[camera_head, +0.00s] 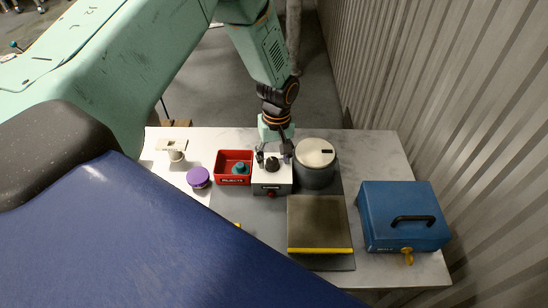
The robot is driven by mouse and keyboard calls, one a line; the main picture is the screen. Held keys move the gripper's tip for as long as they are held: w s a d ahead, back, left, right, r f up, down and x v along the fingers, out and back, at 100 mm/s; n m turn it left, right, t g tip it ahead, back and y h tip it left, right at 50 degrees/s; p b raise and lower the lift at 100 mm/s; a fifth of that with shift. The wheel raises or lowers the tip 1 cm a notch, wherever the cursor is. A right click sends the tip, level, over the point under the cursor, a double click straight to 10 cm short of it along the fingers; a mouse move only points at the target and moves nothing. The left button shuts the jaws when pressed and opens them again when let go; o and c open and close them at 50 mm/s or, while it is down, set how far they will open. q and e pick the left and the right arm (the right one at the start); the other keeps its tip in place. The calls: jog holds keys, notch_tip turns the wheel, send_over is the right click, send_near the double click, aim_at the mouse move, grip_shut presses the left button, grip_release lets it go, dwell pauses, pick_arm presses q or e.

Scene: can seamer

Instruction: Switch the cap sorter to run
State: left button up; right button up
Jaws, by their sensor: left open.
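A small white control box (272,184) stands on the table, with a dark knob (272,164) on its top and a red part low on its front; it looks like the cap sorter's switch box. A round grey drum with a pale lid (315,155) stands right beside it. My left gripper (273,150) is open, pointing down at the back of the box top, close to the knob. Whether it touches the knob cannot be told. The knob's setting is too small to read. My right gripper is not in view.
A red bin (221,168) holding a teal piece, a purple lid (198,178) and a pale stand (176,150) are to the left. A brown plate with a yellow edge (318,220) lies in front. A blue case (402,215) is at right, by the corrugated wall.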

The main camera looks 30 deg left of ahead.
pick_arm(q)
jog(key=shift+f, duration=0.3)
jog(key=shift+s+a+r, duration=0.1)
jog(key=shift+s+a, duration=0.15)
jog(key=shift+s, duration=0.1)
jog(key=shift+w+d, duration=0.2)
jog(key=shift+w, duration=0.15)
jog(key=c, duration=0.5)
jog(key=shift+s+a, duration=0.15)
jog(key=shift+s, duration=0.05)
jog(key=c, duration=0.5)
jog(key=shift+w, duration=0.1)
jog(key=shift+c, duration=0.7)
